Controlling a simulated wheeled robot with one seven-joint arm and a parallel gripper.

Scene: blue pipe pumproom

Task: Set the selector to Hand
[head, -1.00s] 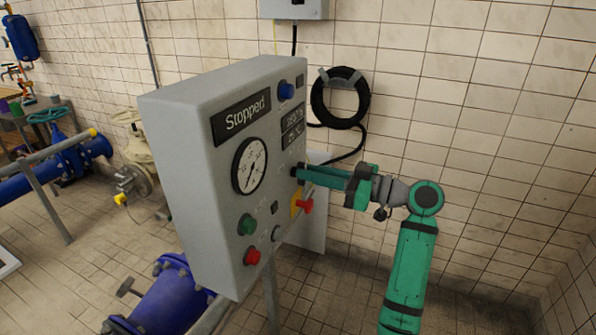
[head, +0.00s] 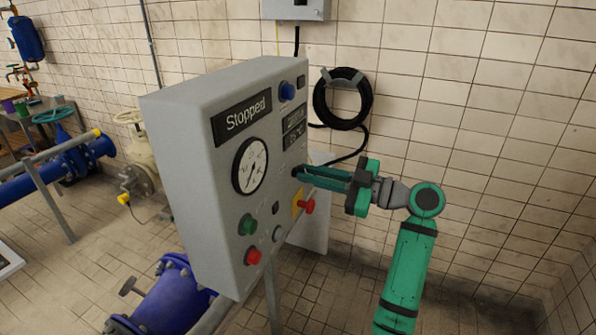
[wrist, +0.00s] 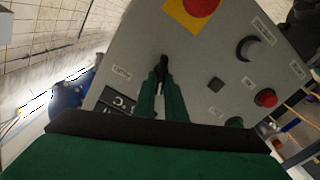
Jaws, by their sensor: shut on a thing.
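The grey control panel (head: 215,205) has a "Stopped" display (head: 241,117) on its front. A small black selector knob (wrist: 163,62) on the panel face shows between my fingertips in the wrist view. My gripper (head: 300,171) reaches the panel from the right in the head view, and its green fingers (wrist: 162,84) are shut on the knob. In the head view the fingers mostly hide the knob. The small lettering around it is too blurred to read, so I cannot tell its position from the labels.
A red emergency button (head: 307,206) on a yellow plate sits just below my fingers. A green button (head: 248,224), a red button (head: 253,256) and a gauge (head: 250,166) are on the panel's left. A blue knob (head: 287,91) is above. Tiled wall lies behind.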

